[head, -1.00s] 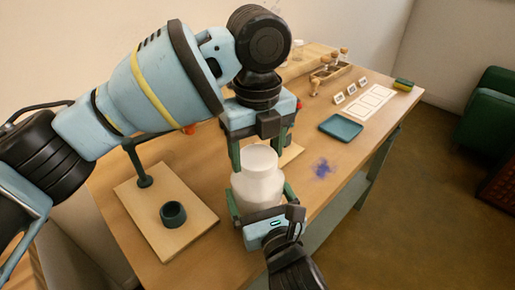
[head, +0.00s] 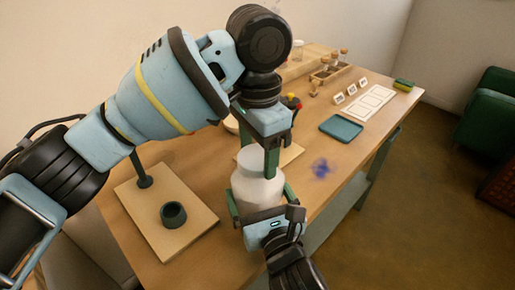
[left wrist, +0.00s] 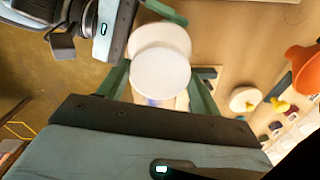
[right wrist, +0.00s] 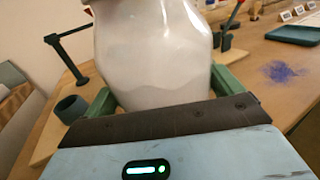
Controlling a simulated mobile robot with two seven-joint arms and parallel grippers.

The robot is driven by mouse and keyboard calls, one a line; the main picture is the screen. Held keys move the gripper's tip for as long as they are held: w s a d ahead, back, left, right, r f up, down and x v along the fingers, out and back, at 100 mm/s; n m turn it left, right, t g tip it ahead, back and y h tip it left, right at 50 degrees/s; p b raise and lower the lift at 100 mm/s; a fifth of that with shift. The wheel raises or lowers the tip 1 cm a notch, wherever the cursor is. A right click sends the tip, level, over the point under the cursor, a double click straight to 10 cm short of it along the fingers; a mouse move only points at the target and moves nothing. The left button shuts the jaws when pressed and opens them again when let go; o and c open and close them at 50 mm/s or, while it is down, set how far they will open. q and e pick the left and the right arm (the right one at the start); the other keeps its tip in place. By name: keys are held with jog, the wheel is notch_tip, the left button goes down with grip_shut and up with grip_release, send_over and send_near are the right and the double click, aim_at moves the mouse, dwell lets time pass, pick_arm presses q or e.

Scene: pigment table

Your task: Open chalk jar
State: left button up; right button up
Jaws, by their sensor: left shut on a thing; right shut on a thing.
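The chalk jar (head: 258,190) is a pale, cloudy jar with a white lid (head: 249,155), standing upright near the table's front edge. My left gripper (head: 268,163) comes from above and is shut on the lid; one finger shows in the head view. In the left wrist view the round lid (left wrist: 160,72) lies between both fingers, with the jar's pale body behind it. My right gripper (head: 261,203) is shut around the jar's body from the front. The right wrist view shows the jar (right wrist: 152,55) between its green fingers. I cannot tell whether the lid is loose.
A board (head: 150,225) with a dark green cup (head: 173,214) and a post stands left of the jar. A blue tray (head: 341,129), blue powder (head: 321,169) and a white card (head: 373,99) lie right. A sponge (head: 403,85) sits at the far end.

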pick_arm(q)
jog(key=n, duration=0.6)
pick_arm(e)
jog(key=shift+f, duration=0.15)
pick_arm(q)
jog(key=n, duration=0.9)
jog(key=shift+n, duration=0.3)
jog(key=n, duration=0.5)
jog(key=shift+r, duration=0.1)
jog(key=shift+r, duration=0.4)
jog(key=shift+r, duration=0.5)
jog(key=shift+r, duration=0.25)
